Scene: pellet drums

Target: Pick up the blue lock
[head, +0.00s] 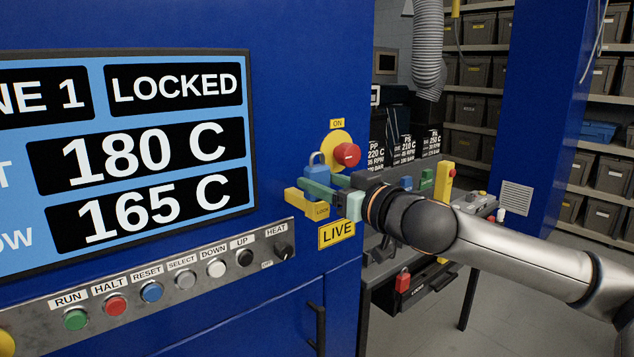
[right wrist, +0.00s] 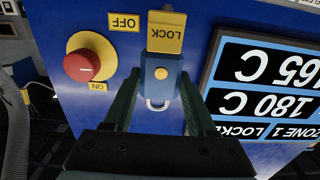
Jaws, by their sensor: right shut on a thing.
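The blue lock (head: 316,171) is at the blue cabinet's front, beside a yellow bracket labelled LOCK (head: 321,211). It also shows in the right wrist view (right wrist: 161,70), where its pale shackle points down the picture. My right gripper (head: 319,187) is shut on the lock's blue body, one green finger on each side, as the right wrist view (right wrist: 160,82) shows. The fingers hide part of the lock in the head view. I cannot tell whether the lock still touches the bracket. My left gripper is out of view.
A red knob (head: 347,155) on a yellow disc is close above the gripper. The screen (head: 125,150) reads LOCKED, and a button panel (head: 160,287) is below it. A bench with coloured items and a red padlock (head: 403,280) stands behind my arm.

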